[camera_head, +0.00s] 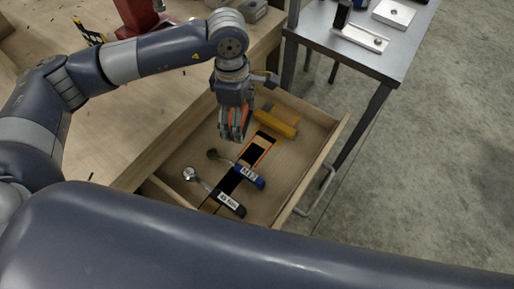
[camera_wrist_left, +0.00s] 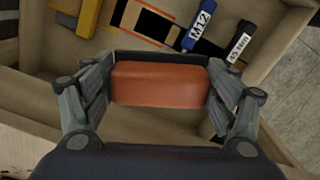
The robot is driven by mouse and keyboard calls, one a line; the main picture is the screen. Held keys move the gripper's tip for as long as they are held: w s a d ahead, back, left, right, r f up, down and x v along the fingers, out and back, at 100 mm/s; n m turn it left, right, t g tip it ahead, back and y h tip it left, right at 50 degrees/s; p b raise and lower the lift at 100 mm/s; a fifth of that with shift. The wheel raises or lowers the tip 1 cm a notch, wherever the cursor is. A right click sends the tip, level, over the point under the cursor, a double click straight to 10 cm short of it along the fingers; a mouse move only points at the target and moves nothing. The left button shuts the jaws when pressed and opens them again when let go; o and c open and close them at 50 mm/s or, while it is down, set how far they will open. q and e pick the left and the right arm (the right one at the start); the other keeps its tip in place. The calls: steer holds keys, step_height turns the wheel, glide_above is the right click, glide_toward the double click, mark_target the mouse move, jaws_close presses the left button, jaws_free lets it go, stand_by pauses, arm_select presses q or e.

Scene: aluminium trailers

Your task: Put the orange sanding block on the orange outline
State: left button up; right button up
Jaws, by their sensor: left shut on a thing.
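My left gripper (camera_head: 234,137) is above the open drawer, pointing down. In the left wrist view its two fingers are closed on the ends of the orange sanding block (camera_wrist_left: 160,83), which also shows partly between the fingers in the head view. The orange outline (camera_head: 257,152) is on the drawer floor, around a black area. It also shows in the left wrist view (camera_wrist_left: 145,30), beyond the held block. The block is above the drawer floor, apart from the outline. My right gripper is in neither view.
The wooden drawer (camera_head: 311,161) also holds a yellow block (camera_head: 277,122), a blue-handled M12 wrench (camera_head: 250,177) and a black-handled wrench (camera_head: 231,204) beside the outline. A wooden bench (camera_head: 115,110) stands at left, a grey metal table (camera_head: 372,62) at upper right.

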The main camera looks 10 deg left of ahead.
mark_target(248, 119)
arm_select(q)
steer(key=f+n, duration=0.1)
steer(key=w+d+f+n, duration=0.1)
steer(key=n, duration=0.1)
steer(key=w+n, duration=0.1)
steer(key=shift+d+f+n, duration=0.35)
steer(key=shift+f+n, duration=0.05)
steer(key=f+n, duration=0.3)
steer(key=w+d+f+n, duration=0.1)
steer(key=f+n, duration=0.2)
steer(key=w+d+f+n, duration=0.1)
steer(key=f+n, duration=0.2)
steer(key=shift+w+d+f+b, duration=0.15)
steer(key=shift+f+b, duration=0.25)
step_height(248, 119, down, 4)
steer(key=shift+f, duration=0.1)
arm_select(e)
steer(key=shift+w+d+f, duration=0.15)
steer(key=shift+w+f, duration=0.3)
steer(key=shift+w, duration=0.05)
arm_select(q)
steer(key=shift+f, duration=0.1)
